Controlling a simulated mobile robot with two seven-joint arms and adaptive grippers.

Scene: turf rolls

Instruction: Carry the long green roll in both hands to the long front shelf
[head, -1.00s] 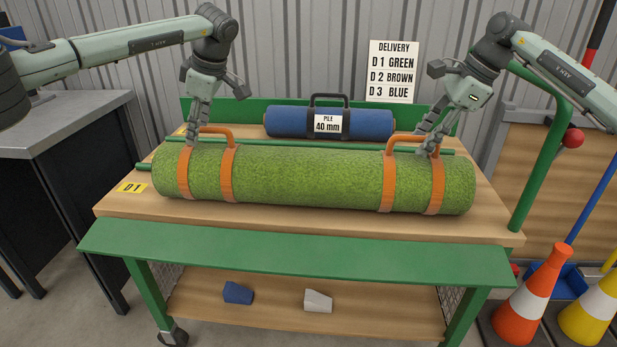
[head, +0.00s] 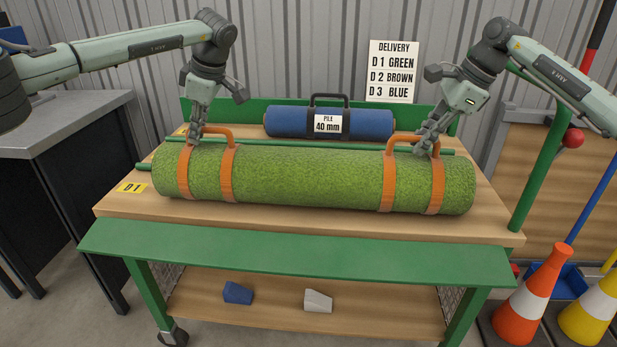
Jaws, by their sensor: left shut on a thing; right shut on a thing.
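The long green roll (head: 305,179) lies across the wooden bench top, with two orange straps at each end, each pair joined by an orange handle. My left gripper (head: 193,139) is shut on the roll's left handle (head: 218,130). My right gripper (head: 424,151) is shut on the right handle (head: 400,137). The fingertips are partly hidden behind or against the handles. The roll rests on the bench top, level. The long green front shelf (head: 295,252) runs along the bench's near edge, lower than the top, and is empty.
A blue roll (head: 350,123) with a black handle and a "40 mm" label lies behind a green rail. A D1 tag (head: 131,188) sits at the left. A blue block (head: 237,293) and a white block (head: 318,301) lie on the lower shelf. Cones (head: 532,300) stand right.

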